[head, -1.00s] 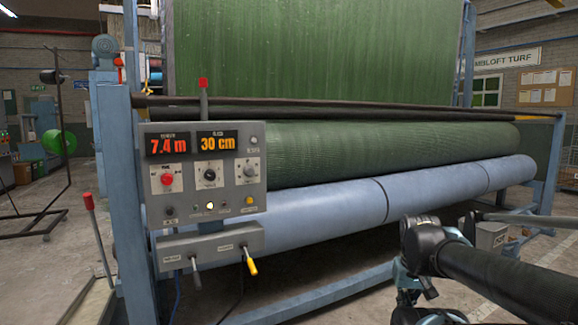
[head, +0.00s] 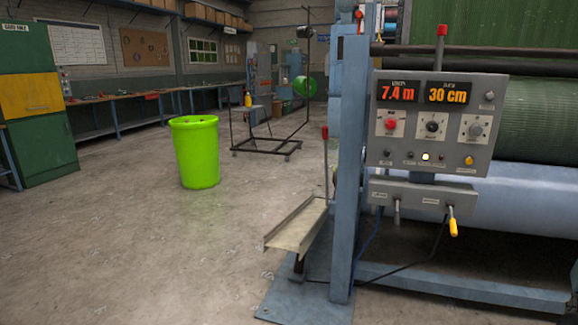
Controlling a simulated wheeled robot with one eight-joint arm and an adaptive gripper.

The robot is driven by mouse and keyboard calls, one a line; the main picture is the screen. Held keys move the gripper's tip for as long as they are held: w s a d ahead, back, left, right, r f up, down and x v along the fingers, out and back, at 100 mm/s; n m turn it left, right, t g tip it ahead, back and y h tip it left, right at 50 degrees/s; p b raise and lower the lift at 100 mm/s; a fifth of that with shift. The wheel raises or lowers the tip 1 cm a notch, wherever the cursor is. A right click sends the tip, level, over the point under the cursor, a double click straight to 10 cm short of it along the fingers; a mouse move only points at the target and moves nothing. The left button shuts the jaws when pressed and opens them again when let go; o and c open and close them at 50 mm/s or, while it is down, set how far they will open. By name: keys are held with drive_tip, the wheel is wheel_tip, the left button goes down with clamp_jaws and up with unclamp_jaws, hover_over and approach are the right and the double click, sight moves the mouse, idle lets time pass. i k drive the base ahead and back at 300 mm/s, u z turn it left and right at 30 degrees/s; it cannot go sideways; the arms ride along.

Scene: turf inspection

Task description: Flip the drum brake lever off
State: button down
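A grey control panel (head: 437,125) stands on the blue machine frame at the right. Under it, a lever box (head: 416,194) carries two small levers that hang downward. The left lever (head: 397,212) has a pale grip. The right lever (head: 452,222) has a yellow grip and tilts slightly. A taller lever with a red grip (head: 325,133) stands upright left of the blue post. The lever labels are too small to read, so I cannot tell which one is the drum brake lever. My gripper is not in view.
A bright green bin (head: 195,152) stands on the open floor. A sloped metal tray (head: 297,226) juts out beside the blue post (head: 348,170). A black wheeled stand (head: 265,145) is farther back. A green cabinet (head: 38,120) is at the left. The floor in front is clear.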

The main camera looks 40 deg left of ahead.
sight(324, 129)
drive_tip(key=u, duration=1.6)
drive_tip(key=k, duration=1.25)
drive_tip(key=z, duration=0.5)
drive_tip(key=i, duration=1.9)
drive_tip(key=u, duration=0.8)
